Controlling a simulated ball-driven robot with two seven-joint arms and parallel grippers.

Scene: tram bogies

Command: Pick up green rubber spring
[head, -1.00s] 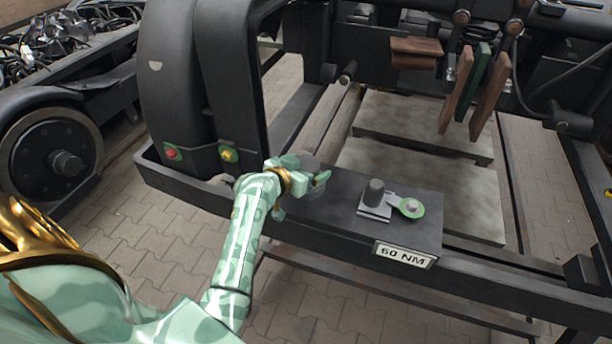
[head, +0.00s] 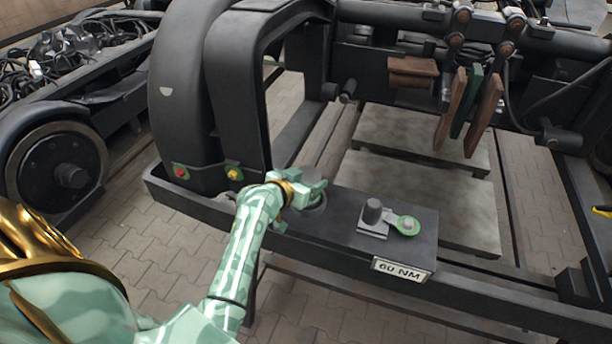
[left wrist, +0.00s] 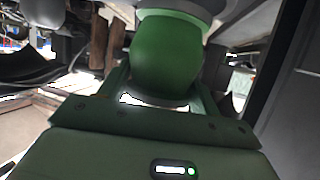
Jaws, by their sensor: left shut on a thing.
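The green rubber spring (left wrist: 165,60) is a rounded green body under a pale grey top plate in the left wrist view. It sits between the two fingers of my left gripper (left wrist: 165,88), which is shut on it. In the head view, my left gripper (head: 312,190) is over the left part of the dark bench top. The spring's grey top (head: 312,175) shows just behind the fingers, and its green body is mostly hidden there. A dark round rim shows on the bench just below it. My right gripper is not in view.
A tall black arched frame (head: 230,90) rises close behind on the left.

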